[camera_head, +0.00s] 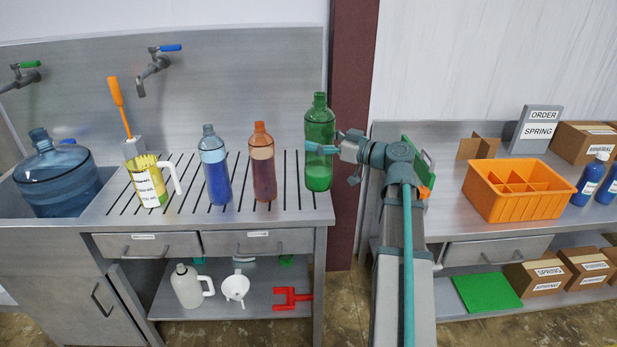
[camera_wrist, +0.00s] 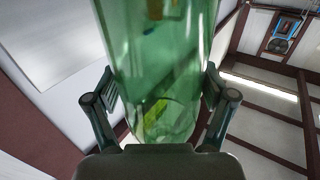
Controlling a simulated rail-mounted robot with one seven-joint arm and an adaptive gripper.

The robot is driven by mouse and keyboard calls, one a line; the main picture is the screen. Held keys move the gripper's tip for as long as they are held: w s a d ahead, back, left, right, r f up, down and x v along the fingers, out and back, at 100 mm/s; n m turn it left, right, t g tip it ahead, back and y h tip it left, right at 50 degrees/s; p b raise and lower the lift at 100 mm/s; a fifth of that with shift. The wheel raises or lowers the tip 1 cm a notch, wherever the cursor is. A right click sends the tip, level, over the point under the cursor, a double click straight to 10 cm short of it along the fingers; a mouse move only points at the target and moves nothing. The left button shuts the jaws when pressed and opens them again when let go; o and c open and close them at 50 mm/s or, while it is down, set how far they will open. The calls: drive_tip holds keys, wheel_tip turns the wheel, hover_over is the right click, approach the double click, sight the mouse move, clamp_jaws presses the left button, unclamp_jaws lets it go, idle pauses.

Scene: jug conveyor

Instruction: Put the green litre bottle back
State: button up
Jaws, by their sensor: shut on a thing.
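The green litre bottle (camera_head: 319,150) is upright at the right end of the slatted drainboard (camera_head: 258,209). Some lighter green shows in its lower part. My gripper (camera_head: 325,149) is shut on the bottle's middle from the right. In the wrist view the bottle (camera_wrist: 160,70) fills the centre, with a finger of my gripper (camera_wrist: 160,100) on each side. Whether the bottle's base touches the drainboard or hangs just above it, I cannot tell.
A blue bottle (camera_head: 216,172) and an orange-brown bottle (camera_head: 262,168) stand to the left on the drainboard. A labelled jug (camera_head: 148,184) and a large blue water jug (camera_head: 56,180) are further left. An orange divided crate (camera_head: 515,191) is on the right bench.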

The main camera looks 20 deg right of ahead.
drive_tip(key=w+d+f+p, duration=0.2)
drive_tip(key=w+f+p, duration=0.4)
drive_tip(key=w+f, duration=0.6)
drive_tip(key=shift+w+d+f, duration=0.25)
drive_tip(key=shift+w+d, duration=0.05)
drive_tip(key=shift+d, duration=0.05)
drive_tip(key=shift+f, duration=0.15)
drive_tip(key=o, duration=1.6)
drive_tip(key=shift+c, duration=0.2)
drive_tip(key=shift+r, duration=0.2)
drive_tip(key=b+v, duration=0.3)
drive_tip(key=v, duration=0.9)
drive_tip(key=shift+b, duration=0.3)
drive_tip(key=shift+d, duration=0.1)
